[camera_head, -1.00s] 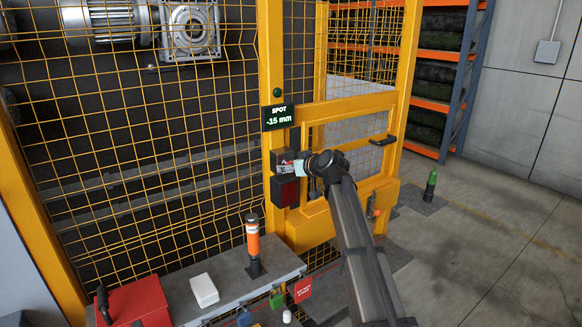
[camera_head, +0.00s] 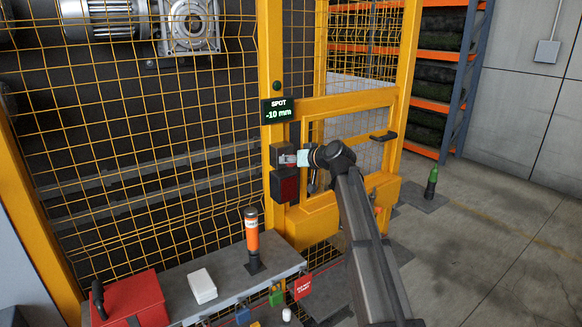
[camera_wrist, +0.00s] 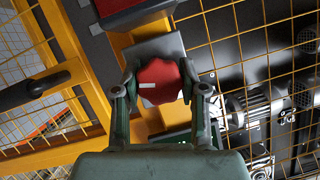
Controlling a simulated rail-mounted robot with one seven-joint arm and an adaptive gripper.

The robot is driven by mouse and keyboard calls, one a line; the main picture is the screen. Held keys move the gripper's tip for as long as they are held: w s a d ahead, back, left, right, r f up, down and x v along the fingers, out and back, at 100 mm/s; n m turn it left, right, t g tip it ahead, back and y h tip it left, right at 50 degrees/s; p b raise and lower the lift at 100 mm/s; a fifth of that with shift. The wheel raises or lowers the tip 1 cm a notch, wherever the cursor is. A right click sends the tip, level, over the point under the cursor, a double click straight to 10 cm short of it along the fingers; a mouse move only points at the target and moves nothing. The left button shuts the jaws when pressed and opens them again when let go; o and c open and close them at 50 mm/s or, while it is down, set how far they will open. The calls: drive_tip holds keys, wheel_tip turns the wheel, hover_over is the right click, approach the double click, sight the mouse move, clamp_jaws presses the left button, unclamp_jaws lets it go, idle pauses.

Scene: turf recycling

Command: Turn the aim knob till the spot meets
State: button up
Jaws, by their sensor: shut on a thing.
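The aim knob (camera_wrist: 160,80) is red with a lobed rim and a short white mark, seen face-on in the wrist view. It sits on a grey box on the yellow post (camera_head: 273,60). My gripper (camera_wrist: 160,90) is shut on it, one finger at each side. In the head view my gripper (camera_head: 291,159) meets the dark box (camera_head: 279,154), and the knob is mostly hidden there. The display (camera_head: 279,110) above reads SPOT -10 mm in green. I cannot make out the light spot itself.
A dark box with a red face (camera_head: 286,187) is just below the knob. Yellow mesh fencing and a gate handle (camera_head: 384,136) are close by.

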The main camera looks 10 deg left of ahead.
drive_tip(key=shift+m+g+y+b, duration=0.5)
drive_tip(key=shift+m+y+b, duration=0.3)
drive_tip(key=shift+m+b, duration=0.6)
drive_tip(key=o, duration=1.2)
drive_tip(key=shift+c, duration=0.2)
drive_tip(key=v, duration=1.2)
